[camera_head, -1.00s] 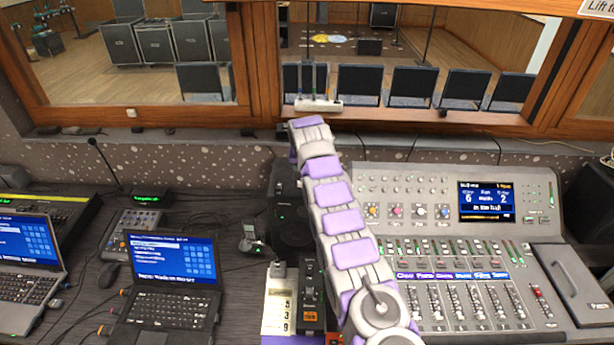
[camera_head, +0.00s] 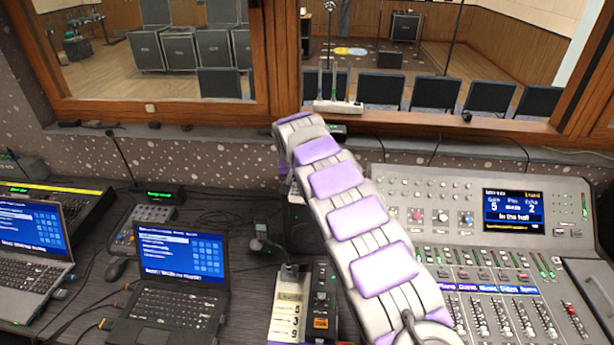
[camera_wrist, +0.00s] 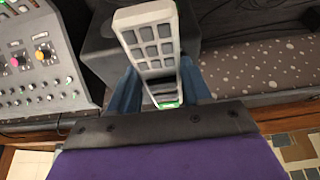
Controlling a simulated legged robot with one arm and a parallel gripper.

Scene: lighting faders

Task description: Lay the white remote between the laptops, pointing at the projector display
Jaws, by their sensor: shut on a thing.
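In the wrist view, a white remote (camera_wrist: 147,30) with grey buttons is held between the blue fingers of my gripper (camera_wrist: 160,82). A small green light shows at its near end. In the head view, my arm reaches forward over the desk and hides most of the gripper and remote. The left laptop (camera_head: 30,245) and the right laptop (camera_head: 180,262) stand open on the desk, left of my arm. A small unit with a green display (camera_head: 165,194) stands behind them; I cannot tell whether it is the projector display.
A mouse (camera_head: 115,269), a small controller (camera_head: 140,226) and cables occupy the gap between the laptops. A numbered strip (camera_head: 286,308) and a black box (camera_head: 322,300) lie beside my arm. A large mixer (camera_head: 480,260) fills the right. The wood-framed window (camera_head: 180,107) is behind.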

